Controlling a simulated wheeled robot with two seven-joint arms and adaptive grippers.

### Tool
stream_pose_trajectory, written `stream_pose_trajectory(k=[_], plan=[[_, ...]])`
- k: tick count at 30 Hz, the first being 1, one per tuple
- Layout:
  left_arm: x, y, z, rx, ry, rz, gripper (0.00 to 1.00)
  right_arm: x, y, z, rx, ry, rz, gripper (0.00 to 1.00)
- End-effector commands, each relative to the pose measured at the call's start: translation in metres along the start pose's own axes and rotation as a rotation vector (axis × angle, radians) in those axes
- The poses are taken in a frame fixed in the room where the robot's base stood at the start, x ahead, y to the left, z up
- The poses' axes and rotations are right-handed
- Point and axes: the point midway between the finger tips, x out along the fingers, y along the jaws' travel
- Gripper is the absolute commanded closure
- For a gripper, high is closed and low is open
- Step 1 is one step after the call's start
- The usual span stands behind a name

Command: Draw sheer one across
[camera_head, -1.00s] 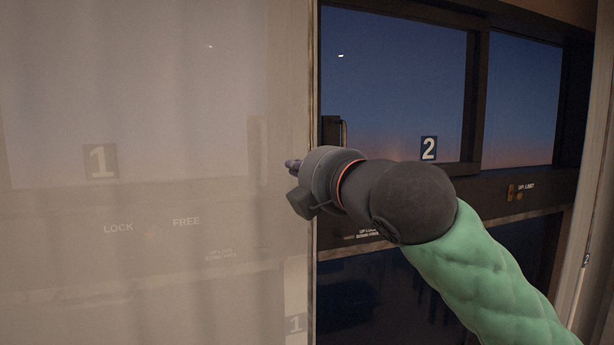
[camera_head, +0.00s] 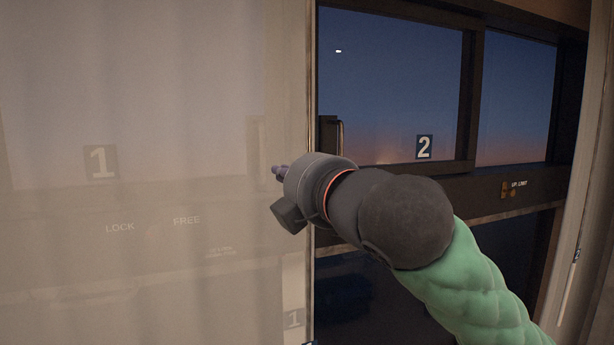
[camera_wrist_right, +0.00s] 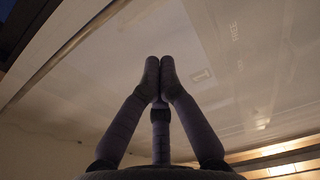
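My right gripper (camera_head: 277,170) is in front of the sheer, just left of that edge. In the right wrist view the fingertips (camera_wrist_right: 159,72) are together with nothing visible between them, and the sheer (camera_wrist_right: 230,50) fills the background. I cannot tell whether the fingers touch it. My left gripper is not in view.
A pale panel or curtain (camera_head: 585,190) stands at the far right. My right forearm hides part of the lower window.

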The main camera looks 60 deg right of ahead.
Motion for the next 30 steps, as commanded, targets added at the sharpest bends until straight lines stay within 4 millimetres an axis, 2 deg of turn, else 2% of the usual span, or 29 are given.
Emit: stream_pose_trajectory(k=[30], plan=[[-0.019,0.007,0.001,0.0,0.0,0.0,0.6,-0.047,0.001,-0.001,0.0,0.003,0.006,1.0]])
